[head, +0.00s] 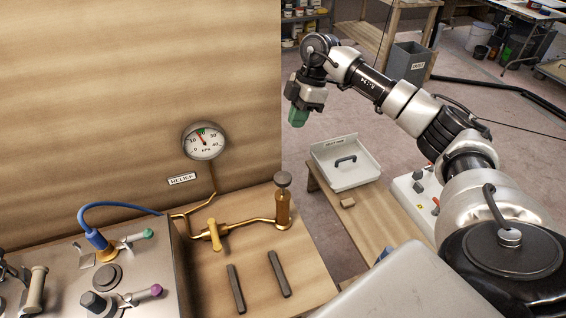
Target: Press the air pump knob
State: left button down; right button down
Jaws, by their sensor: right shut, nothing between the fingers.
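The air pump (283,208) is an upright brass cylinder on the right part of the wooden bench. Its round grey knob (283,179) sits on top of a short rod, raised above the cylinder. My right gripper (298,117) has green fingertips and points down. It appears above and slightly right of the knob in the picture, apart from it, with the fingers shut and empty. A round kPa gauge (204,141) on the wooden panel is joined by brass pipe to the pump; its needle points up and slightly left. My left gripper is not in view.
A brass valve handle (214,234) stands on the pipe left of the pump. A "RELIEF" label (182,179) is on the panel. Two dark bars (278,273) lie in front. A white tray (344,177) sits on a side table (368,222) at right.

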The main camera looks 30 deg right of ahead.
jog(key=shift+a, duration=0.1)
jog(key=p, duration=0.4)
send_near(285, 179)
jog(key=f, duration=0.1)
jog(key=w+a+f, duration=0.1)
jog(key=f, duration=0.1)
jog(key=a+f, duration=0.1)
jog(key=f, duration=0.1)
jog(key=shift+w+f, duration=0.15)
jog(key=shift+w, duration=0.2)
jog(key=shift+s+f, duration=0.15)
jog(key=shift+f, duration=0.45)
notch_tip(285, 179, down, 5)
jog(key=shift+a+f+b, duration=0.1)
jog(key=shift+b, duration=0.85)
